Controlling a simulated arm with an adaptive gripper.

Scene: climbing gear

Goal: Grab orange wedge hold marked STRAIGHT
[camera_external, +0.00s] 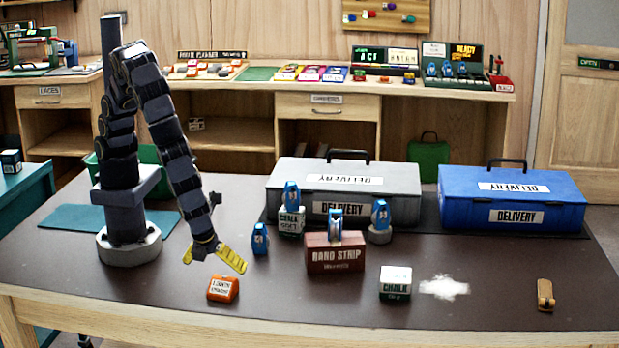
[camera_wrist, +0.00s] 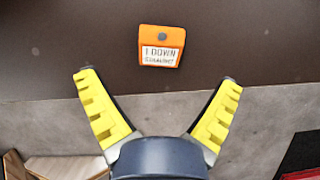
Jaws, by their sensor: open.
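The orange wedge hold (camera_external: 223,288) lies on the dark table top near its front edge, left of centre. It also shows in the wrist view (camera_wrist: 161,45), with a dark bolt spot and a white label. The label's lower line seems to read STRAIGHT, but the print is blurred. My gripper (camera_external: 216,263) has yellow ribbed fingers spread wide, open and empty. It is above the table, just behind the hold in the outside view. In the wrist view (camera_wrist: 157,77), the hold is beyond the fingertips, about midway between them, and not touched.
A brown block marked RAND STRIP (camera_external: 335,258) and a small blue item (camera_external: 260,239) stand right of my gripper. Grey (camera_external: 400,190) and blue (camera_external: 512,200) delivery cases are behind. The table around the hold is clear.

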